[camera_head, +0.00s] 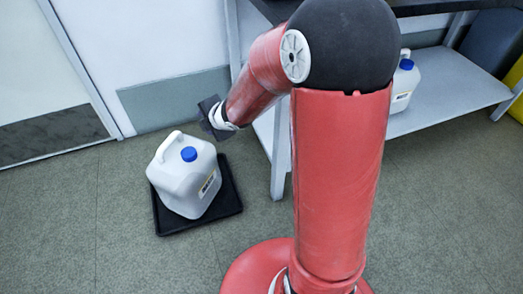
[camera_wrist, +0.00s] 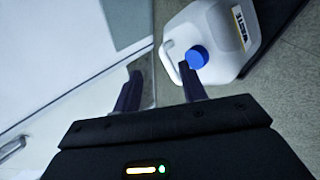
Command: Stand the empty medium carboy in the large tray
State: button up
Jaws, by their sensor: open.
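A white carboy (camera_head: 184,180) with a blue cap, a top handle and a side label stands upright in a black tray (camera_head: 226,204) on the floor. In the wrist view the carboy (camera_wrist: 222,38) is at the upper right, its label reading "WASTE", with a dark part of the tray (camera_wrist: 272,18) beside it. My gripper (camera_head: 213,115) is above and right of the carboy in the head view, apart from it. In the wrist view my gripper (camera_wrist: 160,86) is open and empty, its right finger overlapping the carboy's edge near the cap. The carboy's fill cannot be told.
Another white carboy with a blue cap (camera_head: 404,82) stands on the grey lower shelf (camera_head: 440,90) of a bench at the right. A bench leg (camera_head: 278,155) is right of the tray. A yellow object is at the far right edge. Floor left of the tray is clear.

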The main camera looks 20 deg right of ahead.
jog(key=s+d+r+m+g+h, duration=0.1)
jog(key=s+d+r+m+h, duration=0.25)
jog(key=s+r+m, duration=0.3)
jog(key=s+d+r+m+h, duration=0.2)
jog(key=s+d+r+m, duration=0.3)
jog(key=s+m, duration=0.2)
jog(key=s+a+r+m+g+y, duration=0.1)
jog(key=s+m+g+y, duration=0.1)
jog(key=s+m, duration=0.6)
jog(key=s, duration=0.6)
jog(key=shift+a+r, duration=0.35)
notch_tip(320, 180, up, 9)
jog(key=p, duration=0.8)
jog(key=shift+f+p, duration=0.15)
jog(key=shift+p, duration=0.2)
